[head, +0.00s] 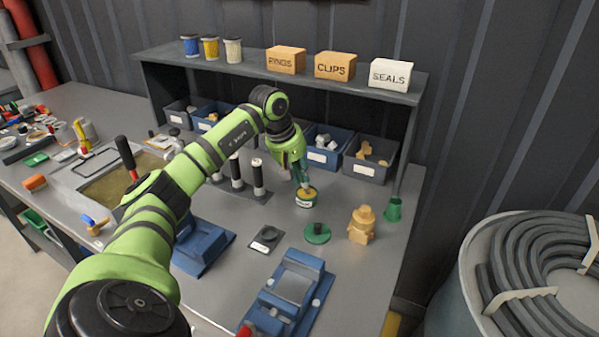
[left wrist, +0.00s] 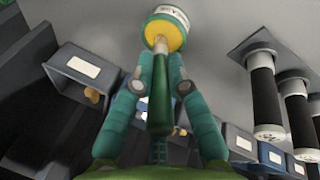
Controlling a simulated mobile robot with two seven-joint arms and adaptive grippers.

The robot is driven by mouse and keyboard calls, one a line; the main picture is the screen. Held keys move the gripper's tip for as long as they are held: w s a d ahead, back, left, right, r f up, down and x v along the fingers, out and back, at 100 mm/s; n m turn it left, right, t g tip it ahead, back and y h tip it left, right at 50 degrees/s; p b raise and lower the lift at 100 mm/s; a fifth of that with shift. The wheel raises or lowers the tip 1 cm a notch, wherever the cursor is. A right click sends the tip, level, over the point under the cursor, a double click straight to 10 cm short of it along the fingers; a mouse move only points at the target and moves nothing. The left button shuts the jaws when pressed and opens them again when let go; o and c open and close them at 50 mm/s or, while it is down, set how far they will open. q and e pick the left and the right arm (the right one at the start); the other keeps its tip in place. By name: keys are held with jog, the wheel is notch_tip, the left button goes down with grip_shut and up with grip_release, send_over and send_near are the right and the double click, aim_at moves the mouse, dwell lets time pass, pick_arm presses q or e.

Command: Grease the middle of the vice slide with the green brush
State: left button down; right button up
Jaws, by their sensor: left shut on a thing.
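My left gripper (head: 302,181) is shut on the green brush (left wrist: 159,100), which shows between its teal fingers in the left wrist view. The brush's lower end is at the open top of a small tin (head: 306,199) with yellow contents and a pale label. The tin also shows in the left wrist view (left wrist: 167,25). I cannot tell how deep the bristles are in it. A blue vice (head: 284,294) stands at the front of the bench, apart from the brush. My right gripper is not in view.
Black posts (head: 259,178) stand left of my gripper.

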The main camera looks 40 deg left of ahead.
pick_arm(q)
jog(key=shift+r+p, duration=2.75)
jog(key=shift+r, duration=0.75)
jog(key=shift+f, duration=0.15)
